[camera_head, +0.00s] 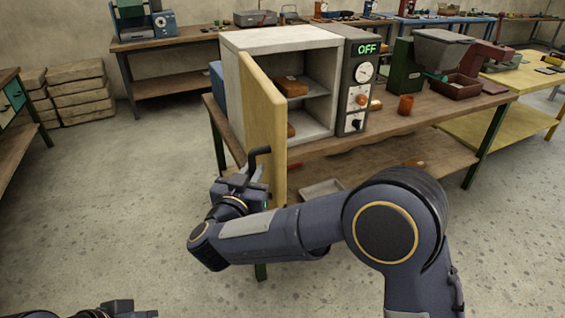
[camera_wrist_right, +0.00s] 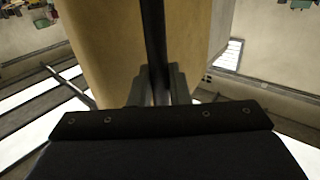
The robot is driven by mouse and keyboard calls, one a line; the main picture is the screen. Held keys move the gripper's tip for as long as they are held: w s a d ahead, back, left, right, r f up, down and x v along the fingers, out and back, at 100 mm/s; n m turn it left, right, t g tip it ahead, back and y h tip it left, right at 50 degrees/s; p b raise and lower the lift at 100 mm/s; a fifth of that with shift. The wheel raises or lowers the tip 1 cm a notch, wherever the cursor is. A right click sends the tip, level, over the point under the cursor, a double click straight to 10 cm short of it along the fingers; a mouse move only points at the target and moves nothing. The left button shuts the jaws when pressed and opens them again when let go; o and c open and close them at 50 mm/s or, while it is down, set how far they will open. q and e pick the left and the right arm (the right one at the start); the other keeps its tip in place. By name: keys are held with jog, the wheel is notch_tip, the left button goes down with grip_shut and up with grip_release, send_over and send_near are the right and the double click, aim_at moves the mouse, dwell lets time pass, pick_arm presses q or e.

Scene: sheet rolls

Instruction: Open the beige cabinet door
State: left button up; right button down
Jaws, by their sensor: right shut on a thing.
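The beige cabinet door (camera_head: 264,128) stands swung open toward me, hinged at the left front edge of the white-grey cabinet (camera_head: 232,88). The cabinet's inside, with a shelf, shows to the right of the door. A dark handle (camera_head: 259,152) sticks out of the door's outer face; it also shows in the right wrist view (camera_wrist_right: 154,40). My right gripper (camera_head: 248,174) is shut on the handle, its two fingers on either side of the bar in the wrist view (camera_wrist_right: 160,88). My left gripper (camera_head: 118,307) is only partly in the head view at the bottom left, its fingers unclear.
A control panel (camera_head: 358,88) reading OFF adjoins the cabinet on the right. Brown blocks (camera_head: 290,86) lie inside. The wooden workbench (camera_head: 430,112) holds a green machine (camera_head: 405,68) and an orange cup (camera_head: 405,105). The floor (camera_head: 110,190) left of the door is clear.

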jog(key=shift+a+r+m+h, duration=0.2)
jog(key=shift+a+m+h, duration=0.3)
jog(key=shift+a, duration=0.65)
jog(key=c, duration=1.7)
grip_release()
jog(key=shift+o, duration=1.3)
jog(key=shift+w+f, duration=0.1)
jog(key=v, duration=0.8)
